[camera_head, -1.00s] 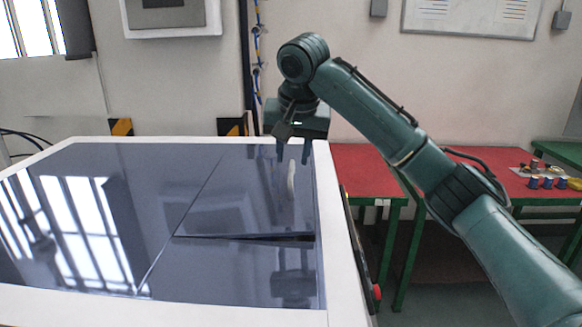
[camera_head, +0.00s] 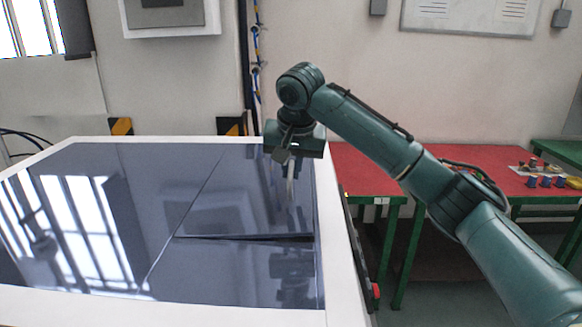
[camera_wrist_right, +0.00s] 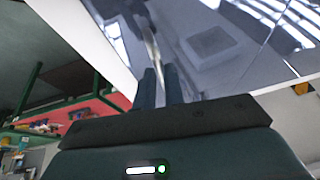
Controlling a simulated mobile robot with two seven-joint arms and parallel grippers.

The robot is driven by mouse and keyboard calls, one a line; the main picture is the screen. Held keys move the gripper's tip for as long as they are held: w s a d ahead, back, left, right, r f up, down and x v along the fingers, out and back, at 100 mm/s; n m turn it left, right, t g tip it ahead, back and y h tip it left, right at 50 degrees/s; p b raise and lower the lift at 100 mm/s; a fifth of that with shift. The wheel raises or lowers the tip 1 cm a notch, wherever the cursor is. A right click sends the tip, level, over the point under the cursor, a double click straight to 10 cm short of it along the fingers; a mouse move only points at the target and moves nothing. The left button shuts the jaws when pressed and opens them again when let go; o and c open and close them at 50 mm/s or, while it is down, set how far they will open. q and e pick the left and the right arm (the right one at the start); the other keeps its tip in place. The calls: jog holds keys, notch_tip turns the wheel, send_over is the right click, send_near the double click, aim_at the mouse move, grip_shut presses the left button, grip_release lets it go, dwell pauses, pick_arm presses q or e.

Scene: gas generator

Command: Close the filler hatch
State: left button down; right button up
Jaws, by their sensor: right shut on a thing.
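The filler hatch (camera_head: 240,205) is a glossy dark panel in the top of the white-rimmed generator (camera_head: 337,235). It lies nearly flat, with a thin dark gap along its near edge. A slim pale curved handle (camera_head: 291,188) stands near its right side. My right gripper (camera_head: 293,170) is above the hatch with its fingers pointing down around the handle. In the right wrist view, the handle (camera_wrist_right: 151,45) runs between the two fingers (camera_wrist_right: 160,86), which are shut on it. My left gripper is not in view.
A red table with green legs (camera_head: 365,172) stands right of the generator, with small blue items (camera_head: 546,182) farther right. A red button (camera_head: 376,291) sits on the generator's right side. The glossy top reflects windows and my arm.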

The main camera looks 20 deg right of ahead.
grip_shut()
